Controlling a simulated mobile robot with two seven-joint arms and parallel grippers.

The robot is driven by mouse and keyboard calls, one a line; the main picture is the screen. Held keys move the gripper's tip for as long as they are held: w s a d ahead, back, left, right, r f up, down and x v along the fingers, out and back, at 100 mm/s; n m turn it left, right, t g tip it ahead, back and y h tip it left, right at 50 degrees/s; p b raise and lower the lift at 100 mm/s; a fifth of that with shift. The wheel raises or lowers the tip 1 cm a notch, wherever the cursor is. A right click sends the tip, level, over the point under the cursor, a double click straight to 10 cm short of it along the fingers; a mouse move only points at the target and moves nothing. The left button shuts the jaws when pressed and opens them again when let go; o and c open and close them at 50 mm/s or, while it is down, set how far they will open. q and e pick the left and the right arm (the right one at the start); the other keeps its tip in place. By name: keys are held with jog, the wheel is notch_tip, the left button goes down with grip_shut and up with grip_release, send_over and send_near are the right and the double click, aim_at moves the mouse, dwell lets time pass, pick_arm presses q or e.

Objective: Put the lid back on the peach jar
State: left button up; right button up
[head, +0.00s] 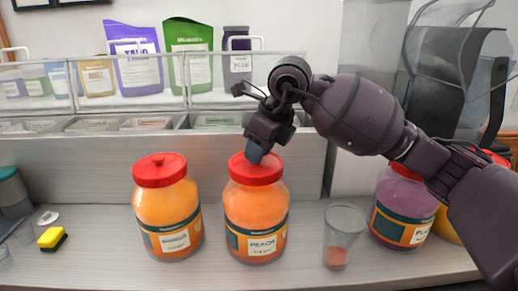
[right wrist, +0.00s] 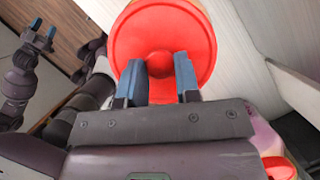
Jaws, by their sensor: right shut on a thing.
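The peach jar (head: 256,208) is an orange jar with a "PEACH" label, standing upright on the counter. Its red lid (head: 245,172) is at the jar's mouth, roughly level; I cannot tell whether it is fully seated. My right gripper (head: 256,153) is above the jar, shut on the lid's knob. In the right wrist view, the blue fingertips of the right gripper (right wrist: 160,68) sit on both sides of the knob at the middle of the round red lid (right wrist: 185,35). My left gripper (right wrist: 43,28) shows only at the left of that view, apparently open and empty.
A lidded orange jar (head: 167,210) stands close on the left. A glass (head: 342,240) with some orange content and a purple plum jar (head: 402,212) stand on the right. A yellow sponge (head: 52,239) lies far left. A shelf with pouches (head: 134,62) is behind.

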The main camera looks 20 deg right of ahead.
dwell(0.6)
dwell(0.3)
jog(key=o, duration=1.5)
jog(key=shift+r, duration=0.1)
jog(key=shift+r, duration=0.65)
jog(key=shift+r+p, duration=1.1)
jog(key=shift+r, duration=0.65)
jog(key=shift+r+p, duration=0.45)
jog(key=shift+r, duration=0.55)
